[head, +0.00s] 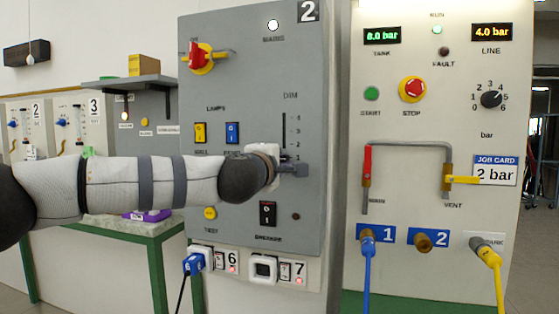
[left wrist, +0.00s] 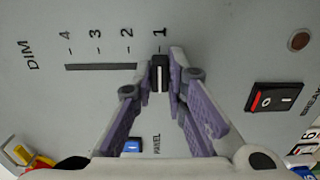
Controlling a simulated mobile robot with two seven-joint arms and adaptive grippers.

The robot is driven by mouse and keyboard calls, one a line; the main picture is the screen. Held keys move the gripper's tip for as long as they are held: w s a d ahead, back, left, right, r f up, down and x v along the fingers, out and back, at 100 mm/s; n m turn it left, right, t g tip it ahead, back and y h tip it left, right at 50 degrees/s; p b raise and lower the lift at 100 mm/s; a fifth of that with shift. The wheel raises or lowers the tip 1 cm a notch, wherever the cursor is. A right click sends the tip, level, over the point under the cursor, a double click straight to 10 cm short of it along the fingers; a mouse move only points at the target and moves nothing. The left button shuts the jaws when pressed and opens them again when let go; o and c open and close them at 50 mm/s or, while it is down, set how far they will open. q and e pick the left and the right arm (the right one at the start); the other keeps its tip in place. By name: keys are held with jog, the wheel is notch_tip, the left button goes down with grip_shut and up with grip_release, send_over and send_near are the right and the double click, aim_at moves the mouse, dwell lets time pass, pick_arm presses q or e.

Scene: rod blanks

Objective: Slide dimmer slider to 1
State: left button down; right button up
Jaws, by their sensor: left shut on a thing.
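The dimmer slider is on the grey panel (head: 230,110) numbered 2. Its slot (head: 284,130) runs upright in the head view, with marks beside it. In the left wrist view the slot (left wrist: 100,67) lies sideways, with marks 4 to 1 from left to right. The dark slider knob (left wrist: 160,75) with a pale stripe is in line with mark 1, at the slot's right end. My left gripper (left wrist: 161,72) is shut on the knob, one finger on each side. In the head view my left gripper (head: 292,169) covers the slot's lower end. My right gripper is not in view.
A black rocker switch (head: 268,213) sits below the gripper, also in the left wrist view (left wrist: 273,98). A red rotary handle (head: 201,56) is higher on the panel. Bent pipework (head: 408,144) stands on the pale panel to the right.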

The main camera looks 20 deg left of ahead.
pick_arm(q)
jog(key=c, duration=1.6)
grip_release()
jog(key=shift+f, duration=0.4)
jog(key=shift+r, duration=0.1)
jog(key=s, duration=1.2)
jog(key=shift+a, duration=0.25)
